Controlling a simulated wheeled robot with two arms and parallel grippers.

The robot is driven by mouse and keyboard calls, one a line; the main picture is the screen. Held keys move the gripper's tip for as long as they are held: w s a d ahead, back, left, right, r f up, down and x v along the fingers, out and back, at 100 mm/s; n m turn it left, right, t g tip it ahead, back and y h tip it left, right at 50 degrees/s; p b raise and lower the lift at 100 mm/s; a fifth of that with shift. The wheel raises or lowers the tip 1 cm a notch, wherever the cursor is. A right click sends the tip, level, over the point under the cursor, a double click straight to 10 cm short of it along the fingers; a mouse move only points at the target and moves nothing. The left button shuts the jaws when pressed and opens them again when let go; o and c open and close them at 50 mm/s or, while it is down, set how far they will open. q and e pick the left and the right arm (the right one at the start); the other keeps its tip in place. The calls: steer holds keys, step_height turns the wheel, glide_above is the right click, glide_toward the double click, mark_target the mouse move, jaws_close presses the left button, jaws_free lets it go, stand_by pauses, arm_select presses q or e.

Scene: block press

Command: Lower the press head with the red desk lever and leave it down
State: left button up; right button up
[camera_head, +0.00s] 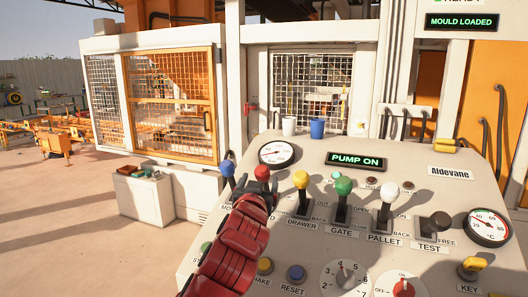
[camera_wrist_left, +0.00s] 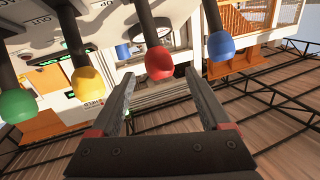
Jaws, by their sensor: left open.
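The red lever knob (camera_head: 262,173) stands on the sloping desk, between the blue lever (camera_head: 228,168) on its left and the yellow lever (camera_head: 301,179) on its right. My left gripper (camera_head: 258,188) reaches up from the bottom, close in front of the red lever, and covers its shaft and label. In the left wrist view the red knob (camera_wrist_left: 159,62) appears just beyond and between the two fingertips of the open gripper (camera_wrist_left: 165,82). No grip on it shows. The press head cannot be made out behind the mesh windows. My right gripper is not in view.
Green (camera_head: 343,186), white (camera_head: 389,194) and black (camera_head: 439,221) levers stand further right. The "PUMP ON" display (camera_head: 356,161) is lit; another reads "MOULD LOADED" (camera_head: 462,21). A white cup (camera_head: 289,125) and blue cup (camera_head: 317,128) stand at the desk's back edge.

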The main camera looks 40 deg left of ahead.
mark_target(264, 169)
arm_select(q)
steer(key=shift+w+a+r+p, duration=0.25)
steer(key=shift+w+p, duration=0.35)
steer(key=shift+p, duration=0.95)
steer(key=shift+w+a+r+p, duration=0.15)
steer(key=shift+w+a+p, duration=0.35)
steer(key=shift+p, duration=1.05)
steer(key=x, duration=0.4)
steer(key=shift+w+f, duration=0.35)
steer(key=shift+w, duration=0.05)
steer(key=shift+w+a+p, duration=0.35)
steer(key=shift+w+p, duration=0.05)
steer(key=shift+w, duration=0.2)
jaws_close()
